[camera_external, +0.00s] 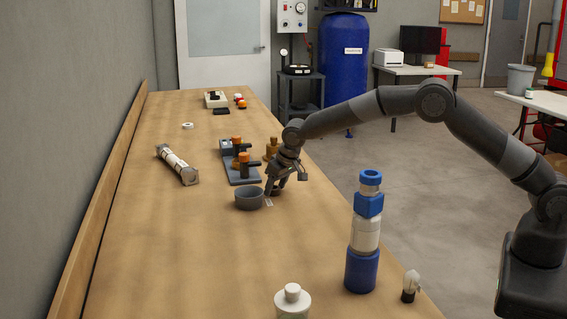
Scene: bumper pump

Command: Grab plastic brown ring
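My gripper (275,189) points down just above the wooden table, close to the right side of a grey bowl (249,199). Its fingers are small and dark here, and I cannot tell whether they are open or shut or hold anything. I cannot make out a brown ring for certain. A brown-orange object (271,147) stands behind my gripper, partly hidden by my wrist, and its shape is unclear. A small pale ring (188,126) lies flat farther back on the left, but it looks white.
A grey fixture (242,172) with orange-topped parts stands behind the bowl. A clear-and-metal cylinder (177,164) lies left. A blue-and-clear stacked column (365,235), a small bulb (411,285) and a white-capped jar (292,302) stand in front. The table's left front is clear.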

